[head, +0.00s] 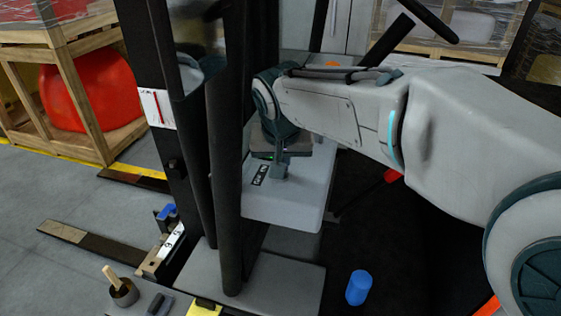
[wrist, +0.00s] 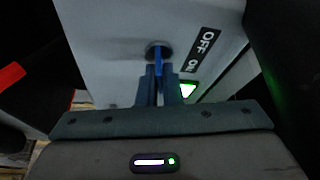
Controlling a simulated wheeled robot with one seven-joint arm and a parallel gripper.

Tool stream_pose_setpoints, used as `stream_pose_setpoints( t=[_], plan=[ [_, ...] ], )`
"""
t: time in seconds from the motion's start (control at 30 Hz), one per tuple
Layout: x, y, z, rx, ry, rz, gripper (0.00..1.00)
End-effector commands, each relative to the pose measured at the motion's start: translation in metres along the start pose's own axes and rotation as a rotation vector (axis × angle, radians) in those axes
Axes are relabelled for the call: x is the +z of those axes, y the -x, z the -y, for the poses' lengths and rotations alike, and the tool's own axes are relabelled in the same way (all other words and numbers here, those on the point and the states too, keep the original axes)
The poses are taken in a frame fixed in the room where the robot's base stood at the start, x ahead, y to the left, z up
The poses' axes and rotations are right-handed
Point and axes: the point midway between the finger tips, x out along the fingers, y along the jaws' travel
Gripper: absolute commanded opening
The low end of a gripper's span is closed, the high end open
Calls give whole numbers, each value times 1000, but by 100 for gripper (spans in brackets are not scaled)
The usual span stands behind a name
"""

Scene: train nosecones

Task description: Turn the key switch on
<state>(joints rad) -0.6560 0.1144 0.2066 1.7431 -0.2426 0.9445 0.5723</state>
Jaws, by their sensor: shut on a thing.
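The key switch (wrist: 157,46) is a dark round socket on a light grey box, with a blue key (wrist: 159,60) in it.
A dark upright post (head: 225,170) stands close to the left of my gripper. A blue cylinder (head: 358,287) stands at the lower right of the box. A wooden-handled item (head: 120,288) and a blue-topped piece (head: 166,212) are at lower left. Wooden crates (head: 70,90) stand beyond.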

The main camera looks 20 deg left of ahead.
Motion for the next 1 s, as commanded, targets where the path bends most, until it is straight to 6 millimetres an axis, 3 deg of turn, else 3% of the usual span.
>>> stream_pose_setpoints(
  t=[0.57,0.67,0.7,1.0],
  plan=[
    [0,1,1,13,-34,0,0],
    [0,1,1,13,-34,0,25],
    [0,1,1,13,-34,0,27],
    [0,4,0,13,-34,-1,27]
  ],
)
